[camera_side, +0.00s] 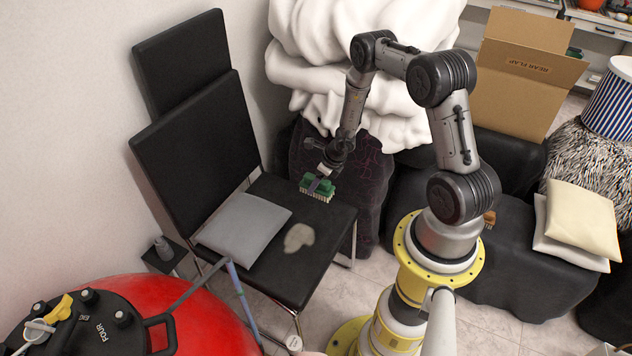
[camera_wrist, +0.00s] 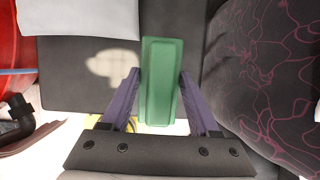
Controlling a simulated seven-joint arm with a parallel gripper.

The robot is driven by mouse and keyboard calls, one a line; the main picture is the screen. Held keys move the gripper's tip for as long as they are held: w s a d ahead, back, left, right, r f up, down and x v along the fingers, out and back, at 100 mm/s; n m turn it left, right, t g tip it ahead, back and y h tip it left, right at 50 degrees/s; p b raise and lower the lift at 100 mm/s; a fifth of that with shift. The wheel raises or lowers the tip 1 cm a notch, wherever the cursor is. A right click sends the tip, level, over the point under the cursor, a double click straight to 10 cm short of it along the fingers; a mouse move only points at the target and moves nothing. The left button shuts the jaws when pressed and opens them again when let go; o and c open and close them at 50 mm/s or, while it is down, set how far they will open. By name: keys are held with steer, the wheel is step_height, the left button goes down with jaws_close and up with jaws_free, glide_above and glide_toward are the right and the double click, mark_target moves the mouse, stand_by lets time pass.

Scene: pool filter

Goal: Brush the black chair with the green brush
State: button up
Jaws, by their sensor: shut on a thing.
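The black chair (camera_side: 318,246) stands at the left of the side view, with a pale stain (camera_side: 298,237) on its seat and a grey cushion (camera_side: 243,228) at the seat's left. In the wrist view the stain (camera_wrist: 113,67) is left of the brush. My gripper (camera_side: 325,172) is shut on the green brush (camera_side: 318,187), bristles down, over the seat's back right part. In the wrist view the purple fingers of my gripper (camera_wrist: 160,90) flank the green brush (camera_wrist: 161,80). Whether the bristles touch the seat cannot be told.
A dark seat with purple line patterns (camera_wrist: 265,70) is close on the brush's right. White bedding (camera_side: 400,90) is piled behind. A red rounded vessel (camera_side: 195,320) with a black lid stands at the front left. A cardboard box (camera_side: 520,75) is at the back right.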

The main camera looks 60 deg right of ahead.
steer(key=o, duration=0.8)
steer(key=c, duration=0.6)
steer(key=shift+o, duration=0.2)
steer(key=shift+w+a+r+n, duration=0.1)
steer(key=shift+w+a+n, duration=0.1)
steer(key=shift+a+n, duration=0.35)
steer(key=s+a+f+n+g+y, duration=0.1)
steer(key=a+f+n+g+y, duration=0.1)
steer(key=a+n, duration=0.7)
steer(key=a+f+n+g+y, duration=0.2)
steer(key=a+n+g, duration=0.1)
steer(key=a+n, duration=0.5)
steer(key=shift+s+a+f, duration=0.1)
steer(key=shift+f, duration=1.5)
steer(key=shift+a+f, duration=0.1)
steer(key=shift+f, duration=1.45)
